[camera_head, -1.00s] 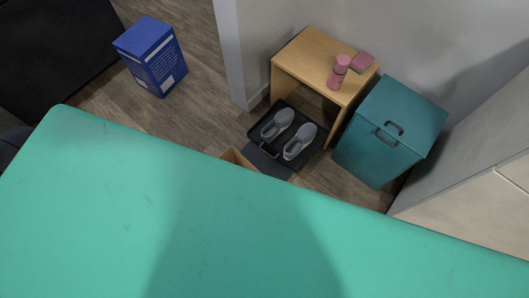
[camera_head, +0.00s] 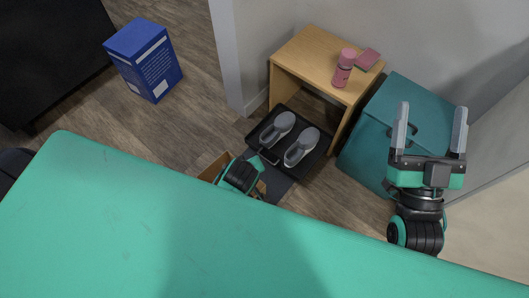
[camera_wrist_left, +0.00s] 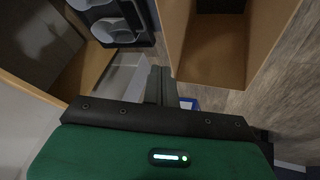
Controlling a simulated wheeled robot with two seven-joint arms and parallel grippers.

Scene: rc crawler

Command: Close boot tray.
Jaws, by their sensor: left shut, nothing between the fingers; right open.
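The boot tray (camera_head: 308,173) is black with a raised rim and a handle at its near side. It sticks out from under a small wooden stand (camera_head: 318,55) and holds a pair of grey shoes (camera_head: 301,147). My left gripper reaches down beside the tray's near side, partly hidden in the head view. In the left wrist view my left gripper (camera_wrist_left: 159,84) is shut and empty, with the tray (camera_wrist_left: 143,25) at upper left; I cannot tell whether they touch. My right gripper (camera_head: 431,112) is open and empty, raised over the teal bin.
A teal lidded bin (camera_head: 368,145) stands right of the stand. A pink bottle (camera_head: 343,68) and a pink block (camera_head: 367,60) are on the stand. An open brown box (camera_head: 213,168) is close to my left gripper. A blue box (camera_head: 145,62) stands at upper left, with bare floor between.

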